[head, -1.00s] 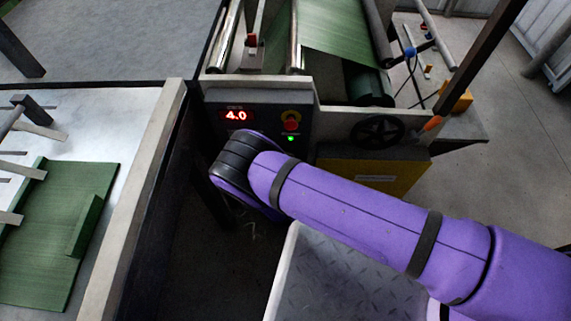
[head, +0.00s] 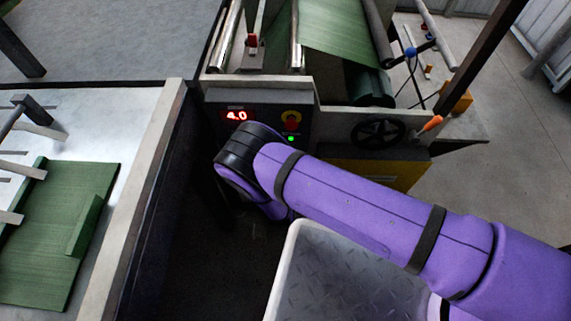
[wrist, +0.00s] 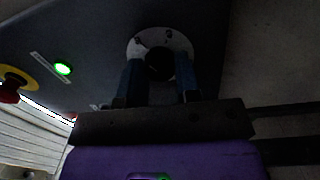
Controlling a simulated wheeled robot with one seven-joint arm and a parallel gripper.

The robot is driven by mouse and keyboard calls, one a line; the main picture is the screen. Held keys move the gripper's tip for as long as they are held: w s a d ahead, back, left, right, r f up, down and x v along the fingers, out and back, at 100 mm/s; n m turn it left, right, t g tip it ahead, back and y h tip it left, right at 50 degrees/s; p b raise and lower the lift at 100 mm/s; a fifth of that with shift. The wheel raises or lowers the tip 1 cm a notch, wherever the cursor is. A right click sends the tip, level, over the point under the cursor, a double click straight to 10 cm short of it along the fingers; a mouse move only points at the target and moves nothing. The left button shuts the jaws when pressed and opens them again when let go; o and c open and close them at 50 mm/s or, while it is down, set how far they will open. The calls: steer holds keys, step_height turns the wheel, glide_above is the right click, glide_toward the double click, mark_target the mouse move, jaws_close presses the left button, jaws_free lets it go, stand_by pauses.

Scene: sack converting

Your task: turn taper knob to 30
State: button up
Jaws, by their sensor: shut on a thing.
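In the wrist view the taper knob (wrist: 159,65) is a dark round knob in front of a pale round dial plate (wrist: 180,40) on the dark panel. My gripper (wrist: 160,72) has its two blue fingers on either side of the knob and is shut on it. The scale marks on the plate are too dark and small to read. In the head view my purple arm hides the knob and gripper. The red display (head: 236,115) on the control panel (head: 262,105) reads 4.0.
A red stop button on a yellow ring (head: 291,121) and a lit green lamp (head: 291,138) are on the panel. A black handwheel (head: 378,132) is to the right. A table with green sheet material (head: 50,240) stands at the left.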

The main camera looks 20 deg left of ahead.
steer(key=shift+f, duration=0.1)
steer(key=o, duration=0.9)
steer(key=v, duration=1.1)
